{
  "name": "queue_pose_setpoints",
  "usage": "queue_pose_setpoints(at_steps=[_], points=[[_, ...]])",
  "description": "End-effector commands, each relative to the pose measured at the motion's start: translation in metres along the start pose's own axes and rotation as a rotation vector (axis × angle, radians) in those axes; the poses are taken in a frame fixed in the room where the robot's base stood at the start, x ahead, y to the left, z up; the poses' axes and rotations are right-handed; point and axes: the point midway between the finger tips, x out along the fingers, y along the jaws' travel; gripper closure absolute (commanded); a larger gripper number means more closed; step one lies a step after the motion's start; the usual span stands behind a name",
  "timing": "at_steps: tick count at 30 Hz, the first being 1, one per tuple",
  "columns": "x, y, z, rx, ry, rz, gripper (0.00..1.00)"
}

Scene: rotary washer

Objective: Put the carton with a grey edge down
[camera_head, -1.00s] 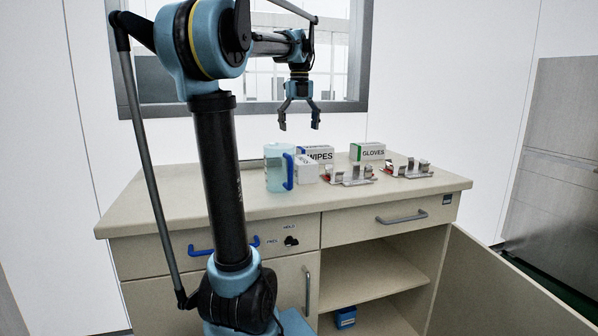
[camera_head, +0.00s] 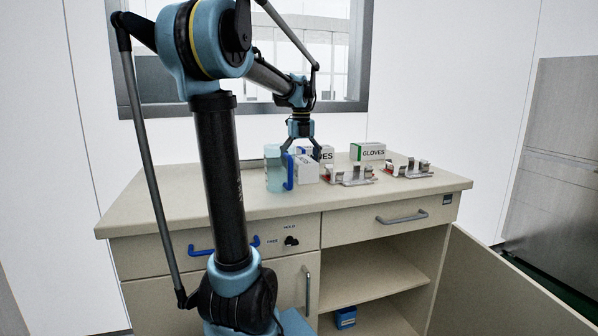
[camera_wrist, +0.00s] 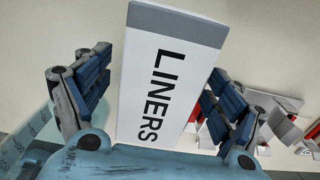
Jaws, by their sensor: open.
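The carton with a grey edge (camera_wrist: 160,95) fills the middle of the wrist view. It is white, marked LINERS, with a grey band across one end. In the head view it is the small white carton (camera_head: 306,172) on the counter, in front of the WIPES carton. My gripper (camera_head: 302,154) is directly above it, pointing down. In the wrist view my gripper's fingers (camera_wrist: 160,76) stand apart, one on each side of the carton, with gaps showing. The gripper is open. The carton's underside is hidden.
A translucent blue jug (camera_head: 273,171) with a blue handle stands close on the left. The WIPES carton (camera_head: 326,154) is just behind, and a GLOVES carton (camera_head: 370,152) is further right. Metal clip racks (camera_head: 350,176) are on the right. The counter's left part (camera_head: 165,200) is clear.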

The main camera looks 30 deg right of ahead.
Motion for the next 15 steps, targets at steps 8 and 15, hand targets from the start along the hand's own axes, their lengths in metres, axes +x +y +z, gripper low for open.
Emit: queue_pose_setpoints(at_steps=[8, 15], points=[[0.021, 0.0, 0.0, 0.0, 0.0, 0.0, 0.14], [0.021, 0.0, 0.0, 0.0, 0.0, 0.0, 0.26]])
